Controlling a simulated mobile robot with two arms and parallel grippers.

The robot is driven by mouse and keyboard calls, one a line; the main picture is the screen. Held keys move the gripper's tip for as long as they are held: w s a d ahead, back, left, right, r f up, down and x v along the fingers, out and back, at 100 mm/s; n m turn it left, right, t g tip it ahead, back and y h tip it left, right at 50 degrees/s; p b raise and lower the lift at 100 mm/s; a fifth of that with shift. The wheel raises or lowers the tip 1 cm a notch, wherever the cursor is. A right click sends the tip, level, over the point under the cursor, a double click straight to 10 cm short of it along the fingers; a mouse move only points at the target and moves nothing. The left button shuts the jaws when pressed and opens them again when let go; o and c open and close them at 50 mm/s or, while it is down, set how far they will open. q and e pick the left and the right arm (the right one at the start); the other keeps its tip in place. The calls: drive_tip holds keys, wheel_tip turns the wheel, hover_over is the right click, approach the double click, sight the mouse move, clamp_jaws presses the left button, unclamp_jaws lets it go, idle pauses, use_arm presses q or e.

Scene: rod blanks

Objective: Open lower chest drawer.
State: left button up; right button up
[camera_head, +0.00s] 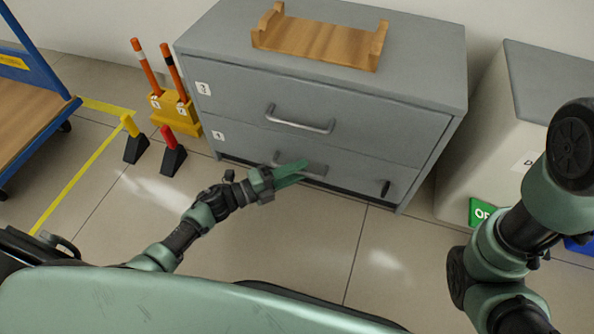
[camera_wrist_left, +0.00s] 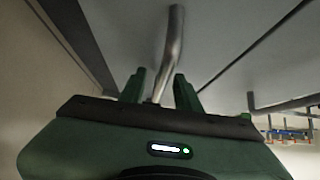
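The grey chest (camera_head: 420,165) has two drawers. The upper drawer (camera_head: 225,98) has a bar handle (camera_head: 300,122). The lower drawer (camera_head: 352,175) looks shut, with its front about flush with the chest. Its bar handle (camera_head: 312,172) is partly hidden behind my left gripper (camera_head: 303,172). In the left wrist view, the lower handle (camera_wrist_left: 174,40) runs down between the two green fingers of my left gripper (camera_wrist_left: 160,88). The fingers are apart, with gaps beside the bar. My right arm is at the right; its gripper is out of view.
A wooden cradle (camera_head: 315,42) stands on the chest. A yellow holder (camera_head: 175,112) with orange rods stands left, a pale bin (camera_head: 482,150) right. The floor (camera_head: 300,240) before the chest is clear.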

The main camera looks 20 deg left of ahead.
use_arm(q)
clamp_jaws()
idle(1.3)
